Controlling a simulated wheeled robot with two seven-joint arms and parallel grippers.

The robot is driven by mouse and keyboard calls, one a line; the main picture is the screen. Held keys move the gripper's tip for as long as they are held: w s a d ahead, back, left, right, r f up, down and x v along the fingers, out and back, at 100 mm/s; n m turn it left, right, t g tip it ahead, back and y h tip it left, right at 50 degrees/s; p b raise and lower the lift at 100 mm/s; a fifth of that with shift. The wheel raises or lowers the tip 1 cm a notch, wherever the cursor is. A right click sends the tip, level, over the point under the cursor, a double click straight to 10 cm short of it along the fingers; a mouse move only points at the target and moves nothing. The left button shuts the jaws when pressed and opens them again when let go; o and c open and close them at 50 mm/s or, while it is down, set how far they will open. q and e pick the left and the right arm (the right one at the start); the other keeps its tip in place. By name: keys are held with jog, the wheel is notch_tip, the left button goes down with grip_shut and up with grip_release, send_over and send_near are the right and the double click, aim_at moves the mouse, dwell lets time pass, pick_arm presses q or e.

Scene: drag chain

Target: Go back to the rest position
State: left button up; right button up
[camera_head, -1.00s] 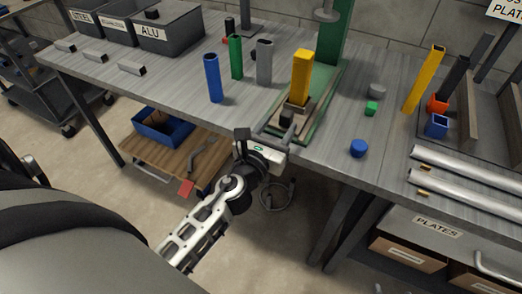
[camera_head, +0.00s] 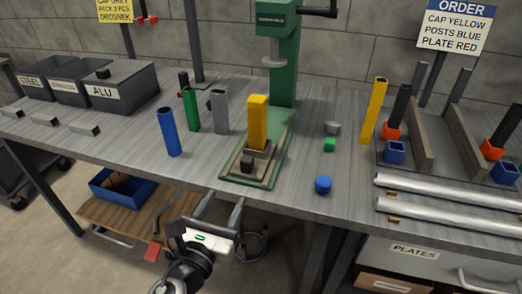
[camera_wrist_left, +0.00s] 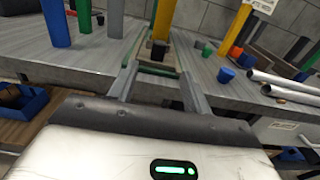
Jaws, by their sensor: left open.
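My left gripper (camera_head: 222,212) is low in the middle of the head view, in front of the table's front edge. Its two fingers stand apart with nothing between them; they also show in the left wrist view (camera_wrist_left: 157,88), pointing toward the table. Beyond them, a yellow square post (camera_head: 258,122) stands upright in a fixture on the green base (camera_head: 276,165) of a press. The gripper is apart from the post and the fixture. My right gripper is not in view.
Blue (camera_head: 169,132), green (camera_head: 191,110) and grey (camera_head: 220,111) posts stand left of the press. A blue cap (camera_head: 323,185) and green cap (camera_head: 330,144) lie right of it. Silver tubes (camera_head: 440,190) lie at the right. A blue bin (camera_head: 122,190) sits on the lower shelf.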

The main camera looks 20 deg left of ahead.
pick_arm(q)
jog(key=s+d+f+n+g+h, duration=0.2)
jog(key=f+n, duration=0.4)
jog(key=n, duration=1)
jog(key=s+d+f+n+g+h, duration=0.2)
jog(key=s+d+f+n+g, duration=0.3)
jog(key=n, duration=1.2)
notch_tip(320, 180, down, 2)
jog(key=shift+s+d+f+h, duration=0.1)
jog(key=shift+s+d+h, duration=0.25)
jog(key=shift+s, duration=0.3)
